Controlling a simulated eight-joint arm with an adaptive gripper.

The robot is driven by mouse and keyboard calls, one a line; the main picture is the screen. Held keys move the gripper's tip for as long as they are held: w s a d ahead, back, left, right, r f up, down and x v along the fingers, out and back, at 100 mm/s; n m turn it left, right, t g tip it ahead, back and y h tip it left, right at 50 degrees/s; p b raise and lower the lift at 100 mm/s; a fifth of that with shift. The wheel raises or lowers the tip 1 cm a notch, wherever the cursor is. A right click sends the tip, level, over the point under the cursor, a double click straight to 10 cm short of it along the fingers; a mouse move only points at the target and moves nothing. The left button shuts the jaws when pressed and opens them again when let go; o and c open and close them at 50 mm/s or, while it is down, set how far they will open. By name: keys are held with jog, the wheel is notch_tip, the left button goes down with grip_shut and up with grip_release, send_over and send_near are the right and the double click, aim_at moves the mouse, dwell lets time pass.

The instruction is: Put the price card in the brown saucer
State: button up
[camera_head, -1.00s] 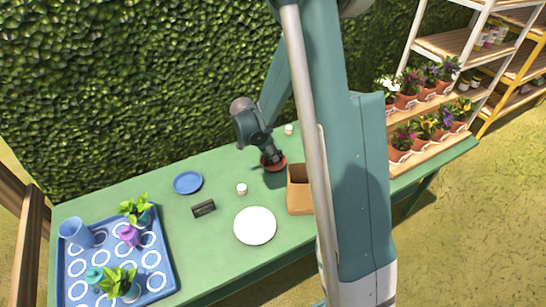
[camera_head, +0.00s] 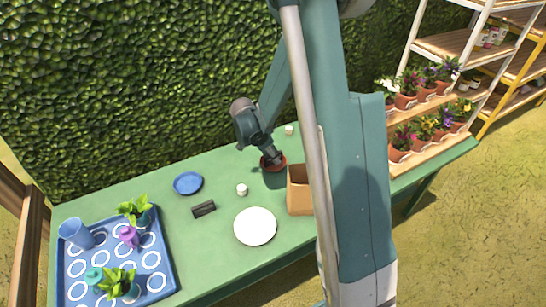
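The price card (camera_head: 204,209) is a small dark block-like card on the green table, left of the middle. The brown saucer (camera_head: 281,164) is a small reddish-brown dish toward the back of the table. My gripper (camera_head: 273,159) points down at the saucer, with its fingertips over or at it and covering part of it. A dark shadow lies just in front of the saucer. At this size I cannot tell whether the fingers touch or hold the saucer. The card stands apart from the gripper, to the left and nearer the front.
A blue saucer (camera_head: 187,183), a white plate (camera_head: 255,226), a small white pot (camera_head: 241,189) and an open brown box (camera_head: 300,198) stand around the card. A blue tray (camera_head: 152,239) with plants and cups fills the left end. Flower shelves (camera_head: 432,151) stand right.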

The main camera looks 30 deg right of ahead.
jog(key=p+v, duration=0.2)
jog(key=v, duration=1)
jog(key=shift+p, duration=0.35)
jog(key=shift+r, duration=0.1)
jog(key=s+a+r+n+t+y, duration=0.1)
jog(key=s+a+r+n+t, duration=0.2)
jog(key=s+r, duration=0.35)
jog(key=s+a+r+n+y, duration=0.1)
jog(key=s+a+r+n, duration=0.2)
jog(key=s+r+n, duration=0.35)
jog(key=s+a+r+n+t, duration=0.1)
jog(key=s+a+r+n, duration=0.1)
jog(key=s, duration=0.2)
jog(key=s+a+r+n+t+y, duration=0.1)
jog(key=s+a+r+n, duration=0.1)
jog(key=s, duration=0.3)
jog(key=s+a+r+n+t+y, duration=0.1)
jog(key=s+a+r+n+t, duration=0.1)
jog(key=s+a+n, duration=0.1)
jog(key=shift+s+n, duration=0.75)
jog(key=shift+s, duration=0.35)
jog(key=shift+r, duration=0.15)
